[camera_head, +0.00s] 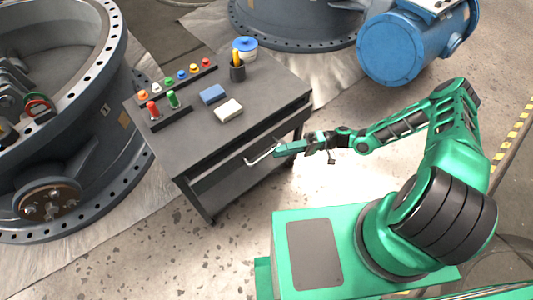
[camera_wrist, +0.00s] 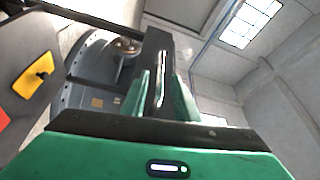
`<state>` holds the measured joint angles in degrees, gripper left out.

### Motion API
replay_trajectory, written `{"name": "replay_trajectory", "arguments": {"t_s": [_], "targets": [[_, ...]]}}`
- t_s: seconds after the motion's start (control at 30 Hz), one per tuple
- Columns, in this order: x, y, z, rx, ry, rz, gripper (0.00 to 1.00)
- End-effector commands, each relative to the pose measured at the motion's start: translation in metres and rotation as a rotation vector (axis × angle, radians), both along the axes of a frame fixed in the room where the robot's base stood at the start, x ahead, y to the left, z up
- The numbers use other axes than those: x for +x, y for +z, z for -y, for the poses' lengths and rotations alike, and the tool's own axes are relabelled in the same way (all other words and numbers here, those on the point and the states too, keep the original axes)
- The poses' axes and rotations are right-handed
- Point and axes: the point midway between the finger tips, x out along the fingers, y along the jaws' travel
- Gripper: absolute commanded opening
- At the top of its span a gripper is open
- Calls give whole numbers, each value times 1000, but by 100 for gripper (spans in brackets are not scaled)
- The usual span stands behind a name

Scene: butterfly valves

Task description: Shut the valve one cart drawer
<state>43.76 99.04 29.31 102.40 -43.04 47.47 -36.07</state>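The dark grey cart (camera_head: 175,155) stands beside the large valve marked 1 (camera_head: 104,108). Its drawer (camera_head: 222,182) faces me under the top and seems to stand out a little; how far is hard to tell. A thin metal handle (camera_head: 262,158) juts from the drawer front. My gripper (camera_head: 279,150) is at the handle's right end. In the wrist view, my two green fingers (camera_wrist: 163,100) are apart, with the pale handle (camera_wrist: 159,82) between them and gaps at both sides. The dark drawer front (camera_wrist: 153,55) lies just beyond. The drawer's inside is hidden.
A blue motor housing (camera_head: 403,45) lies at the back right. Floor before the cart is clear.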

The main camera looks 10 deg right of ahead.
Motion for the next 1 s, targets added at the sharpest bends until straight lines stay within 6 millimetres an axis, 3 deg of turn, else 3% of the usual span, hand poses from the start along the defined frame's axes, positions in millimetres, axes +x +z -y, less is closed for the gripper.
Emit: {"name": "replay_trajectory", "arguments": {"t_s": [0.2,0.4,0.8,0.9,1.0], "targets": [[-8,3,-37,0,2,-1,28],[-13,4,-58,0,1,-1,28],[-14,5,-64,-1,1,0,28],[-14,5,-63,-1,1,0,4],[-14,5,-63,-2,1,0,0]]}}
